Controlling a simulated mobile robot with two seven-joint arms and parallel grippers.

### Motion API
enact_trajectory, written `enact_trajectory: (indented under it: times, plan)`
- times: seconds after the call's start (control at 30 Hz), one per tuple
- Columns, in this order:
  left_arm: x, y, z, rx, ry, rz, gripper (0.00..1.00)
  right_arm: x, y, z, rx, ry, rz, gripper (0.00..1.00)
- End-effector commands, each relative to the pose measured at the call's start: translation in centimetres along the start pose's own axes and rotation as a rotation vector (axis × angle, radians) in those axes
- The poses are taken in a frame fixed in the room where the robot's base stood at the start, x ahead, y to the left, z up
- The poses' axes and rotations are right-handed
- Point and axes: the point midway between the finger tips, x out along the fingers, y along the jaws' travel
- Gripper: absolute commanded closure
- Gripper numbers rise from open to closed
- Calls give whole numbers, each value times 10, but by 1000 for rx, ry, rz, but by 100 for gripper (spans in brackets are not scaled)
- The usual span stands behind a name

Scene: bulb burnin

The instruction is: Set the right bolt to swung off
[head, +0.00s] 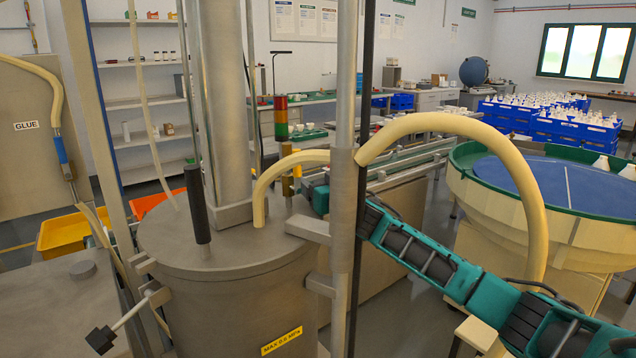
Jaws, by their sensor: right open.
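The grey pressure tank (235,310) stands at the front with its round lid (180,240) on. The left bolt (105,335) hangs outward at the tank's left side, its black knob pointing down and left. At the right side, a lid lug (307,229) and a tank lug (319,285) stick out. The right bolt cannot be made out there; a grey pole and my right arm cover that area. My right arm crosses from the lower right. Its gripper (297,186) is open above the lid's far right side, partly hidden. My left gripper is out of view.
A grey pole (345,90) and a cream hose (450,125) stand close to my right arm. A black upright handle (196,200) rises from the lid. A round feeder bowl (500,205) is at right; a yellow bin (65,235) is at left.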

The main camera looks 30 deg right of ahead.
Motion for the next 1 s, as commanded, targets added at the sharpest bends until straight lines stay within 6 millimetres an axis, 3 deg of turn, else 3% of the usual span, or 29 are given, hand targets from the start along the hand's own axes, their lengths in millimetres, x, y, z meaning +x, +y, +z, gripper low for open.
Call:
enact_trajectory:
  times: [0.07,0.73,1.0]
  plan:
    - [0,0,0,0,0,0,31,0,0,0,0,0,0,36]
    - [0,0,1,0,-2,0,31,0,0,0,0,-1,0,100]
    - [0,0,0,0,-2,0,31,0,2,0,15,0,1,100]
